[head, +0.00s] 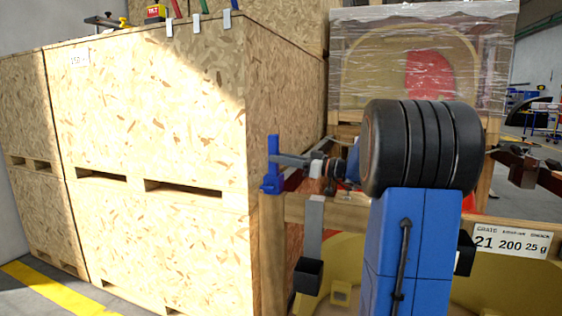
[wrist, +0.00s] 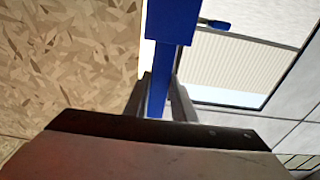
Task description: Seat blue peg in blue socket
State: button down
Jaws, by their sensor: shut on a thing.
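My gripper (head: 291,160) is shut on the blue peg (head: 273,150), an upright blue bar with a wider block near its lower end. They are in front of the near corner of a wooden crate in the head view. In the wrist view, the blue peg (wrist: 172,20) stands between the two fingers of my gripper (wrist: 160,92), with its wide block at the top of the picture. My wrist covers the bottom of that view. I cannot make out a blue socket for certain in either view.
Large chipboard crates (head: 150,150) fill the left. Red, green and blue bars with pale brackets (head: 227,22) sit at their top edge. A film-wrapped crate (head: 370,60) stands behind my arm. A yellow floor line (head: 45,290) runs at lower left.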

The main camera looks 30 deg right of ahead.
jog(key=shift+r, duration=0.95)
jog(key=shift+f, duration=1.3)
dwell(0.9)
jog(key=c, duration=1.4)
grip_release()
notch_tip(320, 180, up, 10)
jog(key=shift+a, duration=0.1)
